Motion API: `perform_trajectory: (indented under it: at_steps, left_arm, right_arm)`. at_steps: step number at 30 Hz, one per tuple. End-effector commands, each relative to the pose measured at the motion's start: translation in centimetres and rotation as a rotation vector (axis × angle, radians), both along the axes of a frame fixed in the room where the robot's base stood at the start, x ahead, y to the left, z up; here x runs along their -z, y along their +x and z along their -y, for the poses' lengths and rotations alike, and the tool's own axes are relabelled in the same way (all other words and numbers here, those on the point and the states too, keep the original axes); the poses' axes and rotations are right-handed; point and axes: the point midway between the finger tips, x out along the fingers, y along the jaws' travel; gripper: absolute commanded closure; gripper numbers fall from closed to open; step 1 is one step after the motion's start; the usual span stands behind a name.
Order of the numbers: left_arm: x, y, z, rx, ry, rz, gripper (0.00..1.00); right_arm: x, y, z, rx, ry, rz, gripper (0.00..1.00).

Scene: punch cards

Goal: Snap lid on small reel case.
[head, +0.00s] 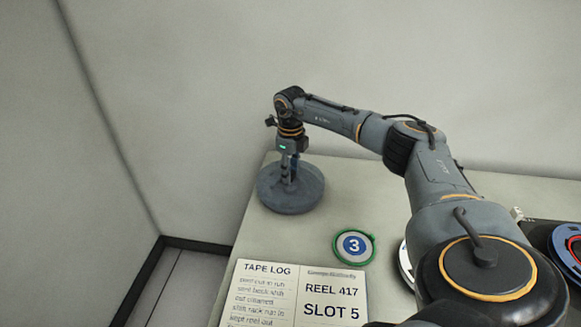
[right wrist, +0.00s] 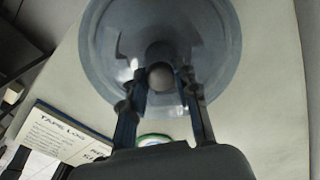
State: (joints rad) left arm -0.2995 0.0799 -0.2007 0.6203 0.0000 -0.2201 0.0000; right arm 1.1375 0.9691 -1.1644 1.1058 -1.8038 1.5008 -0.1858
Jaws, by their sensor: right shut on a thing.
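A round, blue-grey, see-through reel case piece (head: 305,198) sits at the far left corner of the table, and it fills the top of the right wrist view (right wrist: 215,45). Its outline looks like a shallow drum. I cannot tell where lid and base meet, or whether the lid is seated. My right gripper (head: 289,182) points straight down over its middle. In the right wrist view the fingers (right wrist: 160,78) are closed on the round central knob (right wrist: 161,77) of the lid. My left gripper is not in view.
A green-rimmed reel marked 3 (head: 354,246) lies to the right of the case. An open tape log (head: 300,290) reading "Reel 417, Slot 5" lies in front. A blue and red reel (head: 570,250) is at the right edge. The table's left edge is near the case; walls stand behind and left.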

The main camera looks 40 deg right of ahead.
Motion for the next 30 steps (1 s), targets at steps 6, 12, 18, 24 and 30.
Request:
perform_trajectory:
  at_steps: [6, 12, 18, 24, 30]
  left_arm:
    - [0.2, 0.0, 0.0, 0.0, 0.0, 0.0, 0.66]
    - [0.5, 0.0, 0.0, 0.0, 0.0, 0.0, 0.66]
    - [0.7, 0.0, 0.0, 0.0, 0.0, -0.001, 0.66]
    - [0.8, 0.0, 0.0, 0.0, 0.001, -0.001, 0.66]
    - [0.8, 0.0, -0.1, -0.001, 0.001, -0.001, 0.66]
  right_arm:
    - [0.3, 0.0, 0.0, 0.0, 0.0, 0.0, 0.95]
    - [0.8, 0.0, 0.0, 0.0, 0.0, 0.0, 0.95]
    - [1.4, 0.0, 0.0, 0.0, 0.0, -0.001, 0.95]
    - [1.6, 0.0, 0.0, -0.001, 0.0, 0.0, 0.64]
    - [1.6, 0.0, 0.0, 0.0, 0.0, -0.001, 0.43]
